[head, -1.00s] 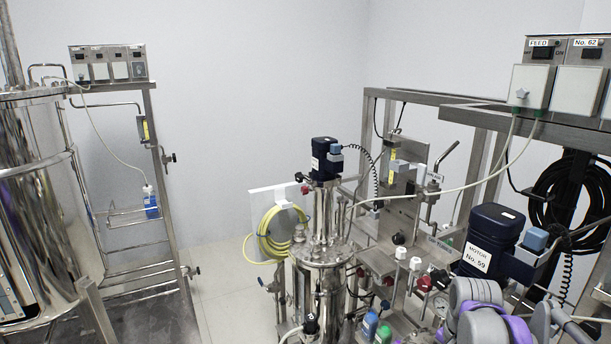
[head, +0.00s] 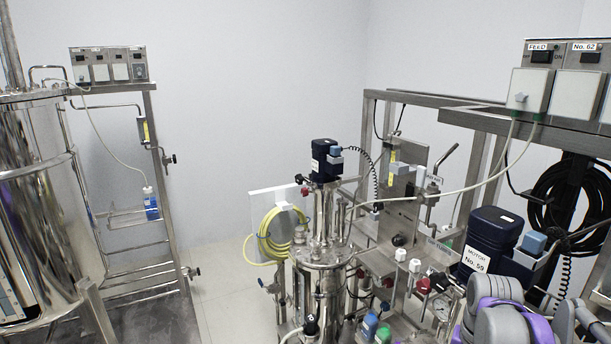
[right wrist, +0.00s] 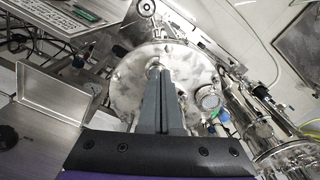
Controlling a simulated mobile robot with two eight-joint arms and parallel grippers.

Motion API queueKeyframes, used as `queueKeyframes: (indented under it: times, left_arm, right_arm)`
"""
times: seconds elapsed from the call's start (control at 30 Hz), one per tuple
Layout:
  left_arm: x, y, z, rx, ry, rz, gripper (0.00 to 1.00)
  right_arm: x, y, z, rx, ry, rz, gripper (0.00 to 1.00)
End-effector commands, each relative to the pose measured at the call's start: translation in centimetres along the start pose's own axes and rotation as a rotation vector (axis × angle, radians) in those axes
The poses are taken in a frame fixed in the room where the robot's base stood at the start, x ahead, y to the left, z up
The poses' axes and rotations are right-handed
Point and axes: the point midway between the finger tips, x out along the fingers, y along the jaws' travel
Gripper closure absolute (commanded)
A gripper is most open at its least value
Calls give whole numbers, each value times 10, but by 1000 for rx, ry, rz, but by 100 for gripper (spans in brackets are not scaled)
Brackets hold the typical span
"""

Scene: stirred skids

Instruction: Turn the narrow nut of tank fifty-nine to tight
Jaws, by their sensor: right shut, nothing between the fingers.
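The motor labelled No. 59 (head: 491,234) is a dark blue block at the right of the head view. My arm covers what lies below it. In the right wrist view, a round steel tank lid (right wrist: 122,92) lies under my right gripper (right wrist: 161,72). The gripper's two fingers are together, with nothing between them, and point at a small round fitting (right wrist: 152,64) on the lid. I cannot tell whether they touch it. I cannot pick out the narrow nut for sure, nor read a tank number there. My left gripper is out of view.
A round gauge (right wrist: 208,98) stands right of the fingers in the wrist view, near steel pipework (right wrist: 262,130). A steel tray (right wrist: 58,92) lies at left.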

Motion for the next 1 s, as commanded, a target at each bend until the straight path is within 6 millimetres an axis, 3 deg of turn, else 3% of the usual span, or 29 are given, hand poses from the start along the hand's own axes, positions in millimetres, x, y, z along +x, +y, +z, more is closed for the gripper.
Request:
queueKeyframes:
  times: [0.4,0.67,1.0]
  left_arm:
    - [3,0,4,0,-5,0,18]
    - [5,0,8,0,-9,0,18]
    - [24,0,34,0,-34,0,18]
  right_arm:
    - [-4,26,2,-499,0,0,100]
    - [0,30,3,-574,-1,0,100]
    - [37,30,4,-574,-4,1,100]
